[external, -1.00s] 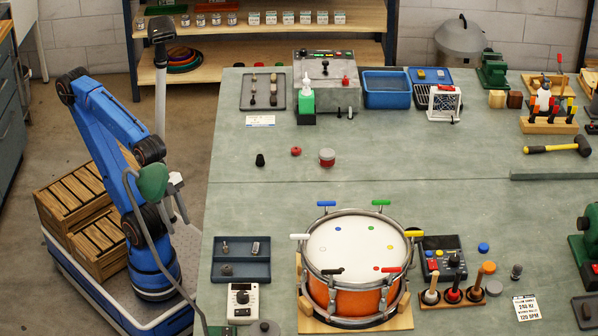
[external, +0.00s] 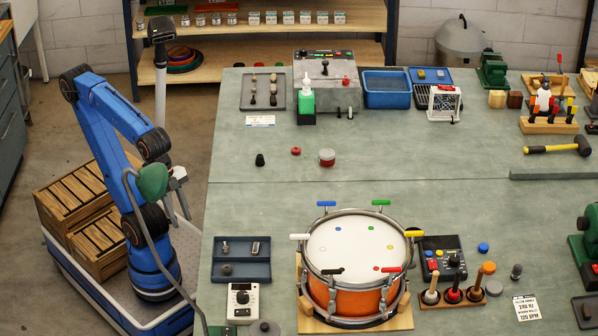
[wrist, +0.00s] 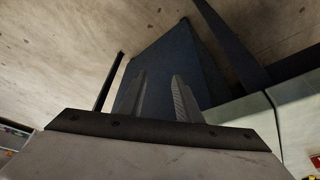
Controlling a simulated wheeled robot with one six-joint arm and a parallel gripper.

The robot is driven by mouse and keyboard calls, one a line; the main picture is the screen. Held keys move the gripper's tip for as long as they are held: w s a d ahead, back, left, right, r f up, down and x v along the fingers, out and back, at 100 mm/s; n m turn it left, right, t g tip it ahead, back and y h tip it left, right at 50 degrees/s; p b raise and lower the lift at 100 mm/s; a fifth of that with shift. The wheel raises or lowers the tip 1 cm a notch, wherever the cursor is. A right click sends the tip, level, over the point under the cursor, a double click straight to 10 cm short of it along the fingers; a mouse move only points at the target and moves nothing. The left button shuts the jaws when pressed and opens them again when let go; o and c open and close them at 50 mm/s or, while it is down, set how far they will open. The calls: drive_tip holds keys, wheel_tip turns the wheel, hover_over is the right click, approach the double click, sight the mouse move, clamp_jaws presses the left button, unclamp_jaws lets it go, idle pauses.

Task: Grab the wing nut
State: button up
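My gripper (external: 179,178) is in the air left of the bench, by my folded blue arm. In the wrist view its two ridged fingers (wrist: 160,98) stand apart with nothing between them. A dark blue divided tray (external: 242,272) lies at the bench's left side and holds a few small metal parts. One small grey part (external: 225,248) is in its upper left, another (external: 257,247) in its upper right, and a darker one (external: 227,269) in its lower left. They are too small to tell which, if any, is the wing nut. My gripper is apart from all of them.
An orange drum (external: 352,299) with coloured tuning handles stands right of the tray. A white meter box (external: 242,299) sits just in front of the tray. A black knob (external: 260,160), a red knob (external: 295,151) and a jar (external: 327,158) stand further back. The bench behind the tray is clear.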

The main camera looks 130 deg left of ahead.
drive_tip(key=w+d+r+m+g, duration=0.1)
drive_tip(key=w+r+m+g, duration=0.15)
drive_tip(key=w+r, duration=1.15)
wheel_tip(320, 180, up, 12)
drive_tip(key=m+g, duration=0.2)
drive_tip(key=m, duration=0.2)
hover_over(225, 245)
wheel_tip(225, 245, down, 12)
drive_tip(key=shift+w+r, duration=0.1)
drive_tip(key=shift+r, duration=0.15)
drive_tip(key=shift+f, duration=2.8)
clamp_jaws()
